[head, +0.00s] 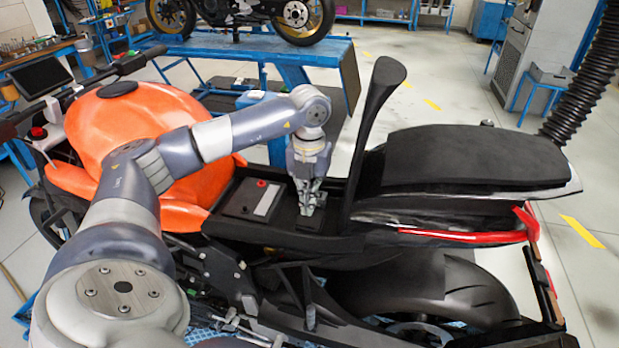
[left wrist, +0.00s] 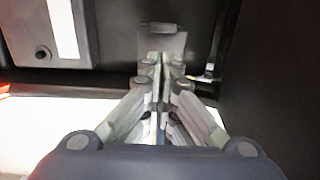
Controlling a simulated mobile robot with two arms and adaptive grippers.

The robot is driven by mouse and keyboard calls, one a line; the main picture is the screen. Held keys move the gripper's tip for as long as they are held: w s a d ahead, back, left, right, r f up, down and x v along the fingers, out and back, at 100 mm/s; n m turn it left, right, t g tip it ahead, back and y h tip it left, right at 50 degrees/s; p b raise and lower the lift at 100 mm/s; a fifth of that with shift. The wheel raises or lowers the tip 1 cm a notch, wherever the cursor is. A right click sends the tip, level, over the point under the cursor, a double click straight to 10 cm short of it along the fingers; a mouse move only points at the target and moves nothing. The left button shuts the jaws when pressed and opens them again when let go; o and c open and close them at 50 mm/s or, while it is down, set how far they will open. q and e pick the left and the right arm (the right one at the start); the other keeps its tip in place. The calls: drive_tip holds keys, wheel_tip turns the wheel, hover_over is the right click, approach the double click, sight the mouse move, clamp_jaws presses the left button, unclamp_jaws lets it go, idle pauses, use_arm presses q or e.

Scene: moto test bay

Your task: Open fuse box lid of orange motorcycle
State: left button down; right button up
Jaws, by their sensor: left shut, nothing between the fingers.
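The orange motorcycle (head: 150,120) stands across the head view with its front seat tipped up (head: 375,115). The fuse box (head: 308,222) is a small black block in the bay under that seat, right of the battery. In the left wrist view its lid appears as a dark grey plate (left wrist: 163,40) just beyond the fingertips; whether it is touched is unclear. My left gripper (head: 308,207) reaches down over the fuse box. Its fingers (left wrist: 160,62) are shut together with nothing between them, and they hide part of the box. My right gripper is not in view.
The battery (head: 250,200), with a red terminal and white label, sits close left of the fuse box. The raised seat stands close on the right. A blue lift table (head: 290,50) with another motorcycle is behind. A black hose (head: 590,75) hangs at far right.

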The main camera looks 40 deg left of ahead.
use_arm(q)
drive_tip(key=shift+s+d+r, duration=0.15)
drive_tip(key=shift+s+d, duration=0.05)
drive_tip(key=shift+s, duration=0.15)
idle(0.3)
drive_tip(key=shift+s+d+r, duration=0.1)
drive_tip(key=shift+s+d, duration=0.2)
drive_tip(key=shift+s, duration=0.2)
drive_tip(key=shift+r, duration=0.1)
drive_tip(key=w+r+p, duration=0.1)
drive_tip(key=a+r+p, duration=0.1)
drive_tip(key=r, duration=0.1)
drive_tip(key=w+r+p, duration=0.1)
drive_tip(key=p, duration=0.1)
drive_tip(key=shift+w+a+r, duration=0.25)
drive_tip(key=shift+w+r, duration=0.1)
drive_tip(key=shift+r, duration=0.05)
idle(0.6)
